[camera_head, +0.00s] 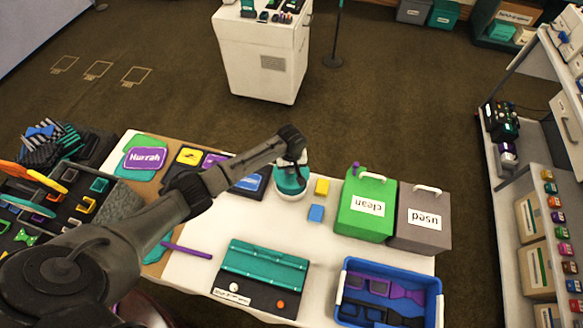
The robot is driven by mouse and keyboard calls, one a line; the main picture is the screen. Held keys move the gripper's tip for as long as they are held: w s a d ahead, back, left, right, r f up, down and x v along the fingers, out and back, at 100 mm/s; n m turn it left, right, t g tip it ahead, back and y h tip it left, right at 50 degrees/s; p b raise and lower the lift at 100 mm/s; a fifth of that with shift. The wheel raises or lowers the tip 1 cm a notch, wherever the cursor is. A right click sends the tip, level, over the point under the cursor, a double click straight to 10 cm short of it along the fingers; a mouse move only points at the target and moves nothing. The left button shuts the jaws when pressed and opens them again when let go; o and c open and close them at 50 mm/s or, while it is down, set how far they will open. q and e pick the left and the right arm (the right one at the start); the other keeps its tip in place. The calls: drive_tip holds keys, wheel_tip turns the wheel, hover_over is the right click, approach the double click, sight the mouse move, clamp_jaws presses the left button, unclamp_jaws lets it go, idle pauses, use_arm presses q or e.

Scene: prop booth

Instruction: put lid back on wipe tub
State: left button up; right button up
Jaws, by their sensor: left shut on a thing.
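The wipe tub (289,184), teal with a white lower part, stands upright on the white table near its far edge. My left gripper (294,160) is right above the tub, pointing down. It is shut on a small pale piece, which looks like the lid (301,158). The gripper hides most of the lid and the tub's top, so I cannot tell whether the lid touches the rim. My right gripper is not in view.
A teal case (263,263) and blue crate (346,265) are nearer. Bare table lies between the tub and case.

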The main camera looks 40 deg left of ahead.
sight(291, 174)
use_arm(q)
drive_tip(key=shift+f+b, duration=1.6)
drive_tip(key=shift+b, duration=0.2)
drive_tip(key=shift+f, duration=0.9)
drive_tip(key=shift+p, duration=0.3)
drive_tip(key=shift+p, duration=0.35)
idle(0.6)
drive_tip(key=shift+f+p, duration=0.15)
drive_tip(key=shift+p, duration=0.25)
drive_tip(key=shift+p, duration=0.35)
idle(0.5)
idle(0.4)
